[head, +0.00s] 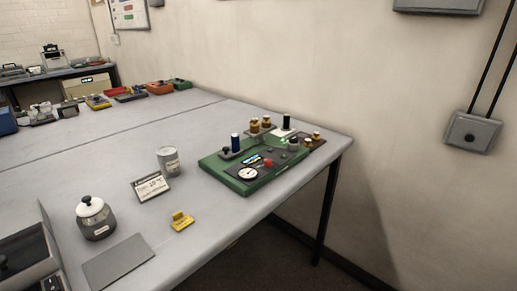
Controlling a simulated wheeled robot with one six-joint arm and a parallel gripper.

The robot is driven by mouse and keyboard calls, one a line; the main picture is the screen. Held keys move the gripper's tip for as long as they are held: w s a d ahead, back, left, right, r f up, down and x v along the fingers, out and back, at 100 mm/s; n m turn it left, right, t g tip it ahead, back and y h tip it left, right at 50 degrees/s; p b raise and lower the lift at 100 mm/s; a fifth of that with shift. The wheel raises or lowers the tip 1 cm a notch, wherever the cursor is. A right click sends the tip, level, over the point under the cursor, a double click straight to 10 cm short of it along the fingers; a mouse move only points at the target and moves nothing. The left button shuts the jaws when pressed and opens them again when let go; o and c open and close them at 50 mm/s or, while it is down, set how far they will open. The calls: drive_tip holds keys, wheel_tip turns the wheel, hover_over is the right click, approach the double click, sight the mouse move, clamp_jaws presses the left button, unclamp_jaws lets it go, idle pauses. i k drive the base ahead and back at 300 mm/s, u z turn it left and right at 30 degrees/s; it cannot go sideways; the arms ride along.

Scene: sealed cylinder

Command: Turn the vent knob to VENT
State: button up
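I cannot tell which part is the vent knob, nor read any VENT mark. A grey labelled can (168,161) stands left of the board. My gripper is not in view.
Several coloured trays line the far edge. The table's middle is clear; a wall stands behind.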

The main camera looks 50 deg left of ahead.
sight(267, 163)
drive_tip(key=u, duration=0.7)
drive_tip(key=i, duration=0.9)
drive_tip(key=u, duration=1.05)
drive_tip(key=i, duration=0.2)
drive_tip(key=u, duration=0.15)
